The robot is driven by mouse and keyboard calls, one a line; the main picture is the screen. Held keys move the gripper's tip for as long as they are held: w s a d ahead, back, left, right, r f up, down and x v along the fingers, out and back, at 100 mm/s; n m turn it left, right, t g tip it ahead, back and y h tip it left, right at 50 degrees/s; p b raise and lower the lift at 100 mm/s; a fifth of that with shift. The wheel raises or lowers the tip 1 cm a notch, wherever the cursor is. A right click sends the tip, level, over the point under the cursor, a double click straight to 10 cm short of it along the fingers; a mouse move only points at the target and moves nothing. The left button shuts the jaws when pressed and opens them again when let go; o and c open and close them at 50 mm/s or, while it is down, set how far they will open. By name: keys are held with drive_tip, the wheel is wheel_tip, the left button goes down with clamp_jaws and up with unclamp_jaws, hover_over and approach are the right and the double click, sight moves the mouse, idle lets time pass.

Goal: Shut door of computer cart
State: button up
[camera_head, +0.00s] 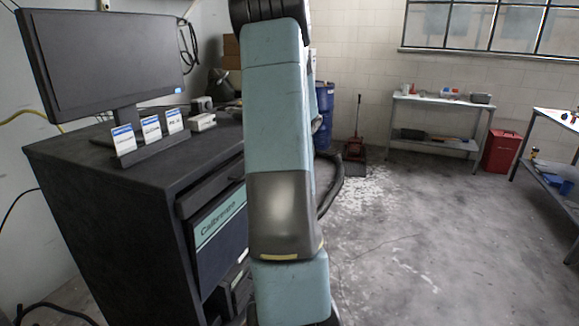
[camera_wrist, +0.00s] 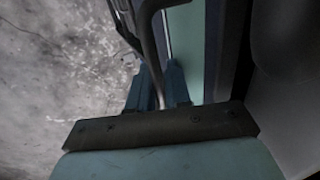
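The computer cart (camera_head: 110,225) is a dark cabinet at the left of the head view. Its front carries a dark panel with a teal "Calibrespo" label (camera_head: 218,222). My arm hides the right part of the front, so how far the door stands open cannot be told. In the wrist view, a teal and dark panel (camera_wrist: 192,50) stands beside a dark curved bar handle (camera_wrist: 149,45). My gripper (camera_wrist: 159,68) has its two bluish fingers apart, with the bar running between them. Firm contact is not visible. The head view does not show my fingertips.
A monitor (camera_head: 105,60) and small label cards (camera_head: 150,130) stand on the cart. A blue barrel (camera_head: 325,110), a broom and dustpan (camera_head: 355,148), a shelf table (camera_head: 437,125) and a red bin (camera_head: 501,150) are farther back. The concrete floor on the right is clear.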

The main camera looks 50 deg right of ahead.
drive_tip(key=shift+a+f, duration=0.2)
